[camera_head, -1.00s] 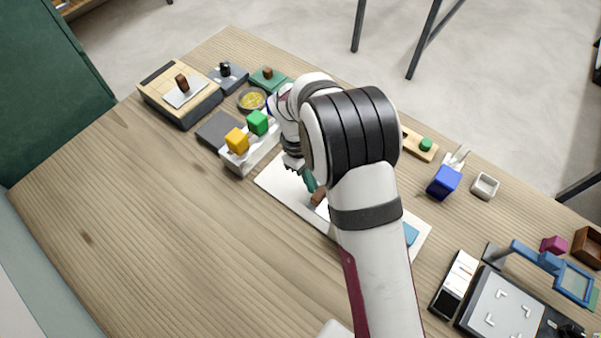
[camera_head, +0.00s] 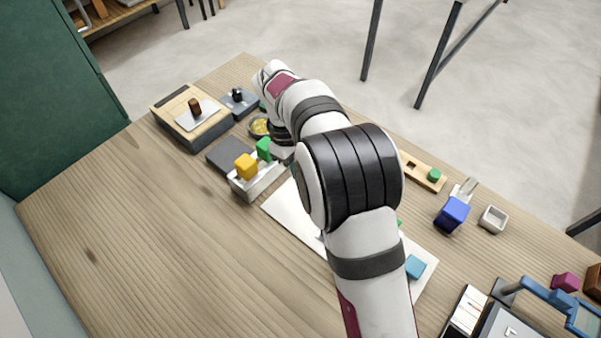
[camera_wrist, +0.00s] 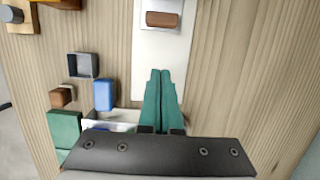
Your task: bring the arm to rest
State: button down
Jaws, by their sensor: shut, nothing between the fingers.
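My gripper (camera_wrist: 162,85) shows in the wrist view with its two teal fingers together and nothing between them. The fingers overlap the near end of a white mat (camera_wrist: 145,70) in that view; the height above it is hard to judge. In the head view my arm reaches over the table (camera_head: 150,220) toward the far left. The fingers are hidden there behind the arm and the blocks, close to a white holder (camera_head: 257,184) with a yellow block (camera_head: 245,166) and a green block (camera_head: 264,149).
A wooden box (camera_head: 190,122) and a round dish (camera_head: 259,126) stand far left. A blue block (camera_head: 452,214), a small pale box (camera_head: 493,219) and a blue frame (camera_head: 550,300) stand right. The table's left front is clear.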

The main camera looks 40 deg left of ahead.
jog(key=d+r+m, duration=0.2)
jog(key=d+r, duration=0.1)
jog(key=d, duration=0.2)
jog(key=w+d+r+m+y, duration=0.1)
jog(key=d+r+m, duration=0.2)
jog(key=d+r, duration=0.1)
jog(key=d+r+m+g, duration=0.1)
jog(key=d+r+m, duration=0.2)
jog(key=d, duration=0.4)
jog(key=shift+w+r+y, duration=0.3)
jog(key=shift+w+r, duration=0.05)
jog(key=shift+r, duration=0.05)
jog(key=s+d+r+m+y, duration=0.1)
jog(key=s+d+m, duration=0.3)
jog(key=d, duration=0.2)
jog(key=s+d+r+m+y, duration=0.1)
jog(key=s+d+r+m, duration=0.1)
jog(key=s+d+m, duration=0.3)
jog(key=s+d+f+m+y, duration=0.1)
jog(key=s+d+f+m, duration=0.2)
jog(key=s+d+m, duration=0.2)
jog(key=shift+s+d+m+t, duration=0.4)
jog(key=shift+s+m, duration=0.4)
jog(key=shift+s, duration=0.25)
